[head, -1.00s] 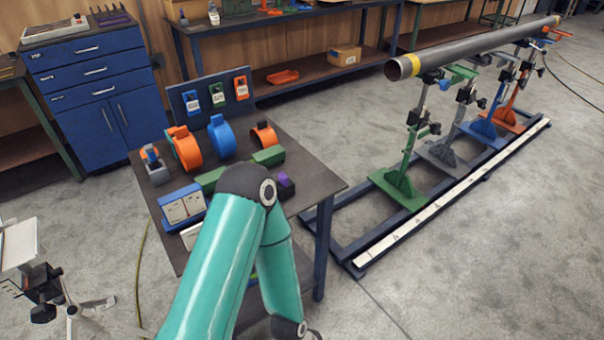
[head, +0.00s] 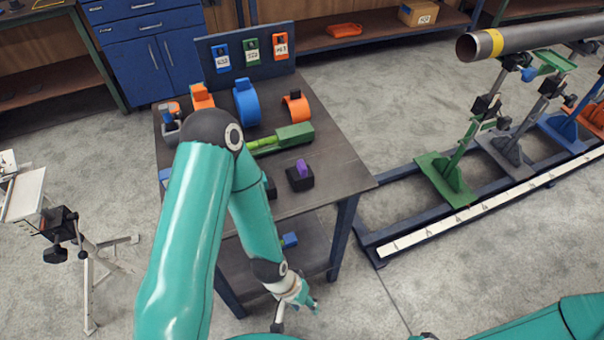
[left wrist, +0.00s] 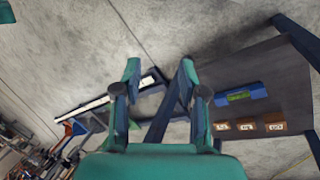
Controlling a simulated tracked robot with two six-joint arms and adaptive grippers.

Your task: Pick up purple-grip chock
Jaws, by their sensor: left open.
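The purple-grip chock (head: 300,177) is a small black block with a purple grip on top. It stands on the dark table near its right front part in the head view, and nothing holds it. My left gripper (head: 298,302) is low in front of the table, below and apart from the chock. In the left wrist view my left gripper (left wrist: 160,76) has its fingers spread, with nothing between them. The chock cannot be made out in that view. My right gripper is out of the picture.
The table (head: 335,172) also holds a green tool (head: 290,137), a blue clamp (head: 246,102) and orange clamps (head: 295,107). Another dark block is partly hidden by my left arm. A pipe (head: 530,37) on stands is at right. A tripod (head: 85,270) stands at left.

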